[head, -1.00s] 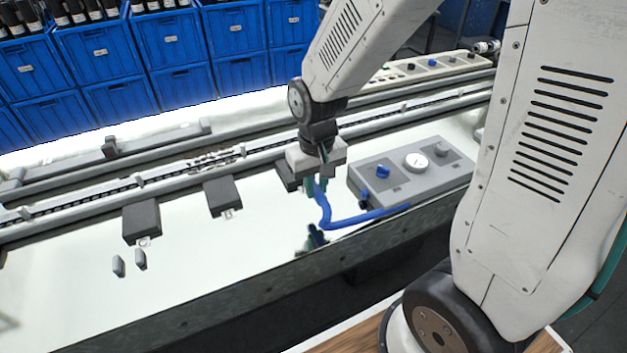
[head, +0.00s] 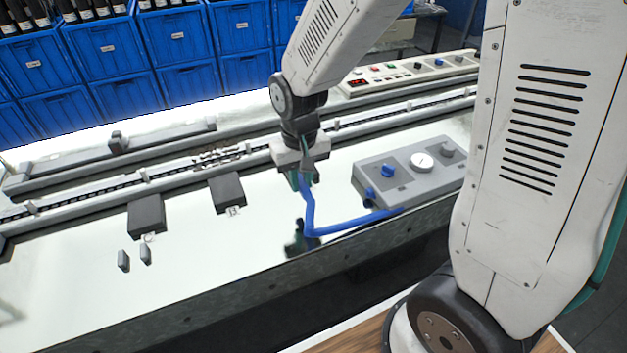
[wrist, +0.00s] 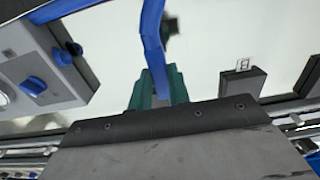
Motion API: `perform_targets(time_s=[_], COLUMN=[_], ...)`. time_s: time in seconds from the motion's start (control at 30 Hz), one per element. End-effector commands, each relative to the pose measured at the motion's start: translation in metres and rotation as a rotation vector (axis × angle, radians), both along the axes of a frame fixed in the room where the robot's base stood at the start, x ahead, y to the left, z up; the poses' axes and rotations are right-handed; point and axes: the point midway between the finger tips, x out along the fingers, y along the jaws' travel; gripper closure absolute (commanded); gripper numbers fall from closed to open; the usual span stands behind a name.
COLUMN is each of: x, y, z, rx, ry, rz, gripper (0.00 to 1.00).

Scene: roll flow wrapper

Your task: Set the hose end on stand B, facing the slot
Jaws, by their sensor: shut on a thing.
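My gripper (head: 303,186) is shut on the blue hose (head: 308,212) and holds it above the table. In the wrist view the hose (wrist: 152,35) runs out from between the teal fingers (wrist: 156,88). The hose hangs down, bends and runs right to the grey control box (head: 410,172). The wrist view shows one such block (wrist: 237,87) to the right of the fingers.
Two small grey pieces (head: 124,261) lie near the table's front left. A conveyor rail (head: 90,205) runs behind the stands. A panel with buttons (head: 410,75) and blue crates (head: 100,58) are at the back. The white table between the gripper and the right block is clear.

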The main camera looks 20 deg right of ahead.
Motion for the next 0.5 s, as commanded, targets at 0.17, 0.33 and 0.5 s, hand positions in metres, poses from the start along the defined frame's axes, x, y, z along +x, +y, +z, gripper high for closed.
perform_targets(time_s=[0.17, 0.33, 0.5], x=[0.012, 0.023, 0.034], y=[0.014, 0.027, 0.040], z=[0.000, 0.000, 0.000], rx=[0.000, 0.000, 0.000], ry=[0.001, 0.000, 0.000], rz=[0.002, 0.002, 0.001], gripper=[1.00, 1.00, 1.00])
